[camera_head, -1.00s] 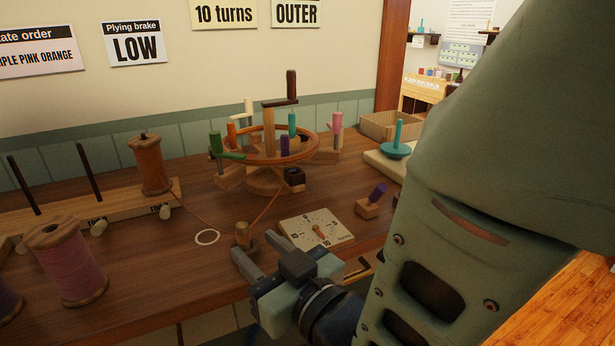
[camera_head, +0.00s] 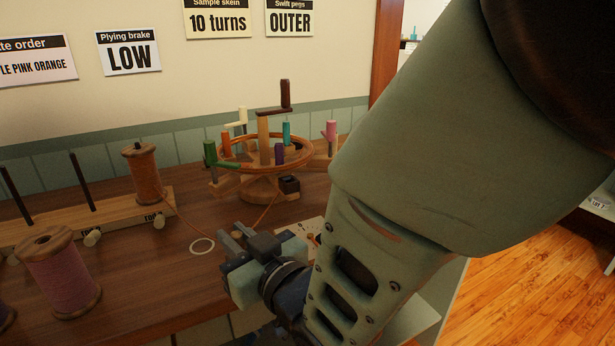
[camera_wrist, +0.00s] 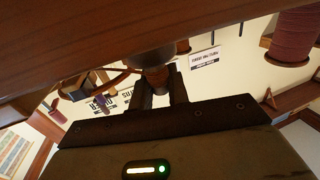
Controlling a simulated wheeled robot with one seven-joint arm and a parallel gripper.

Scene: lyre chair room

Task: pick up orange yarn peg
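A small brown-orange wooden peg (camera_wrist: 157,76) with a dark grey wider base (camera_wrist: 150,58) shows between my fingers in the wrist view, which is upside down. In the head view my gripper (camera_head: 236,237) hides it. The fingers stand apart on either side of the peg; I cannot tell whether they touch it. An orange yarn strand (camera_head: 183,213) runs from the orange spool (camera_head: 145,174) toward my gripper. Another orange-coloured peg (camera_head: 225,145) stands on the left side of the wooden swift (camera_head: 262,186).
The swift bears several coloured pegs. A pink spool (camera_head: 60,275) and a spool rack (camera_head: 115,210) stand at left. A white ring (camera_head: 202,246) lies left of my gripper. A dial card (camera_head: 310,228) is partly hidden behind my arm.

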